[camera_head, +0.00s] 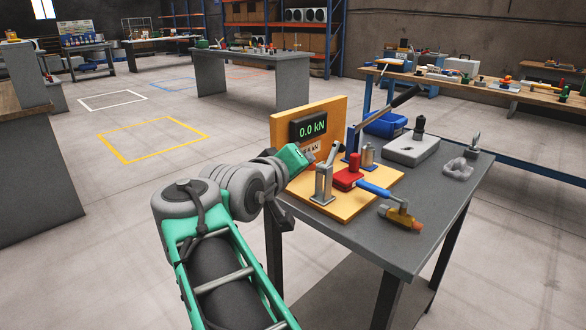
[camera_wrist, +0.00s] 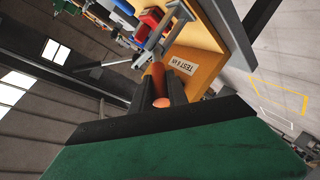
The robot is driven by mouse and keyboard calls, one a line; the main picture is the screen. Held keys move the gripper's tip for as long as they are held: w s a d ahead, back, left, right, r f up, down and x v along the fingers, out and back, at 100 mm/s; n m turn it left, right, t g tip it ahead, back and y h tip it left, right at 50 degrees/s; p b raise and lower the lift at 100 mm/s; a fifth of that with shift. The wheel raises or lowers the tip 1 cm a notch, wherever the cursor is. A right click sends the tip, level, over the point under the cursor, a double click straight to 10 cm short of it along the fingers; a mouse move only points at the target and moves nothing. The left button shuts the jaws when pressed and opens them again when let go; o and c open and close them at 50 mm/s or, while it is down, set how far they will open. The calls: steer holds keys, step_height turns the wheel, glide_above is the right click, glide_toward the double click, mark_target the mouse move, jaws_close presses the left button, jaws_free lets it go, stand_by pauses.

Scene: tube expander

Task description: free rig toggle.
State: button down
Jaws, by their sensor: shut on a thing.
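The test rig is a wooden base (camera_head: 313,200) with an orange upright panel (camera_head: 334,108) and a display (camera_head: 308,128) reading 0.0 kN. A silver toggle clamp (camera_head: 324,187) stands on the base's near side. My gripper (camera_head: 310,156) is at the clamp's upper end, in front of the panel. In the wrist view, my gripper (camera_wrist: 160,90) has its dark fingers shut on a reddish handle (camera_wrist: 158,76), whose rounded orange end shows between them. The handle continues into the silver clamp arm (camera_wrist: 156,44). A label (camera_wrist: 182,65) reads TEST 4 kN. In the head view my gripper hides the handle.
A blue bin (camera_head: 385,125) and a grey block (camera_head: 411,149) stand at the back.

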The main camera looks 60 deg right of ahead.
stand_by(0.4)
steer(key=c, duration=1.3)
jaws_free()
